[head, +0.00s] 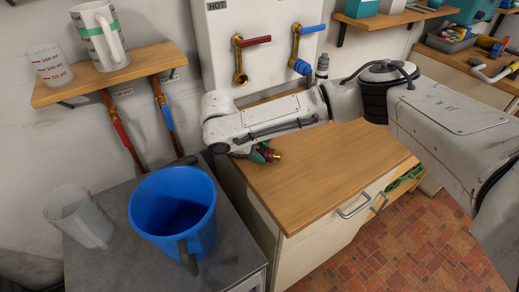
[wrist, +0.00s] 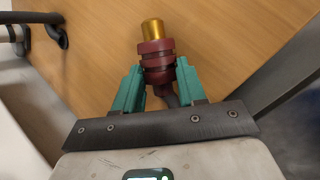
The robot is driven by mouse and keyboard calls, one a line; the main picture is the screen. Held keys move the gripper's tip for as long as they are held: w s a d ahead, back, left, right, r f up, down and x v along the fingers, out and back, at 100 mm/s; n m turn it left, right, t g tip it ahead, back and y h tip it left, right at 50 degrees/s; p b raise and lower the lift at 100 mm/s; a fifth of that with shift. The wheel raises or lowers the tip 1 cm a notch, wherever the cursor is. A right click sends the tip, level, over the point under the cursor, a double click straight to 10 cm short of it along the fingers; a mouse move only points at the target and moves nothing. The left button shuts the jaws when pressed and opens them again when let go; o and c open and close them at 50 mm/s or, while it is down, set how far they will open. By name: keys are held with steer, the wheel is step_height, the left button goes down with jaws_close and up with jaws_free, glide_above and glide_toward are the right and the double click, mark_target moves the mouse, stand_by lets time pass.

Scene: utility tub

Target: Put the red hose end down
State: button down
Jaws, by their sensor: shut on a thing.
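The red hose end (wrist: 156,62) has dark red ribbed rings and a brass tip. My gripper (wrist: 157,77) is shut on it, with a green finger on each side. In the head view my gripper (head: 262,154) is low over the left part of the wooden worktop (head: 320,185), and the brass tip of the hose end (head: 276,156) points right. In the wrist view the wood lies behind the hose end. I cannot tell whether it touches the wood. My arm hides part of the worktop's back edge.
A blue bucket (head: 200,240) and a clear jug (head: 78,218) stand on a grey table (head: 115,265) at left. Red-handled (head: 257,41) and blue-handled (head: 312,29) taps are on the white panel above. The worktop's front and right are clear.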

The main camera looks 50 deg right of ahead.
steer(key=c, duration=0.9)
jaws_free()
steer(key=shift+f, duration=0.1)
steer(key=v, duration=1.2)
steer(key=shift+r, duration=0.3)
